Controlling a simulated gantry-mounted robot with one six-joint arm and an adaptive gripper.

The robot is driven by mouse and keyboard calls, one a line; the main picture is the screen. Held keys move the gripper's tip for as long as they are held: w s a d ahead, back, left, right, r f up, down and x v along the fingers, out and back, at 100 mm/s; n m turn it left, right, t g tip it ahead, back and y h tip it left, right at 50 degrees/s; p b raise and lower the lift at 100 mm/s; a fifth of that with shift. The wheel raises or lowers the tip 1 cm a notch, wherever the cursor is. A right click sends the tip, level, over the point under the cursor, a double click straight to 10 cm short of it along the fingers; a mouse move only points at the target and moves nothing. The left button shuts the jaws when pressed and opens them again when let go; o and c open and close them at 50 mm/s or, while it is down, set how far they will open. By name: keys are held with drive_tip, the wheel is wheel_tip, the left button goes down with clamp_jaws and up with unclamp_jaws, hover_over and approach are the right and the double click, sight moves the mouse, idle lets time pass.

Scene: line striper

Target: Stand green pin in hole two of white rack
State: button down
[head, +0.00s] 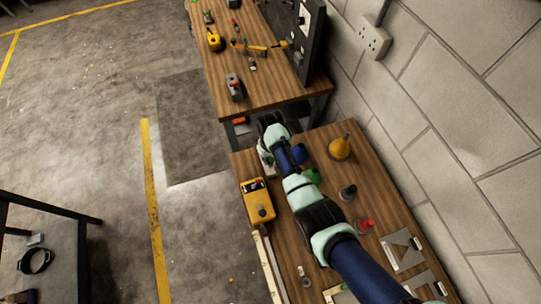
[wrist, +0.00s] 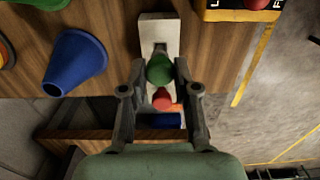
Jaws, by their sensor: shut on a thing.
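The white rack (wrist: 158,27) is a pale narrow block on the wooden bench in the wrist view. Part of it shows beside my arm in the head view (head: 266,158). The green pin (wrist: 160,70) is between the fingertips of my gripper (wrist: 160,74), which is shut on it, over the near part of the rack. A red round top (wrist: 161,98) shows just behind the green pin, between the fingers. The rack's holes are mostly hidden by the pin and fingers, and I cannot tell whether the pin's lower end is in one.
A blue cone (wrist: 77,60) stands beside the rack. A yellow box (head: 257,203) sits at the bench's left edge. A second bench (head: 270,80) lies beyond a gap.

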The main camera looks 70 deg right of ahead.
drive_tip(key=shift+f+b, duration=0.9)
drive_tip(key=shift+f, duration=0.2)
drive_tip(key=shift+c, duration=2.3)
unclamp_jaws()
drive_tip(key=shift+r, duration=0.1)
wheel_tip(320, 180, up, 7)
drive_tip(key=p, duration=0.7)
drive_tip(key=shift+w, duration=0.1)
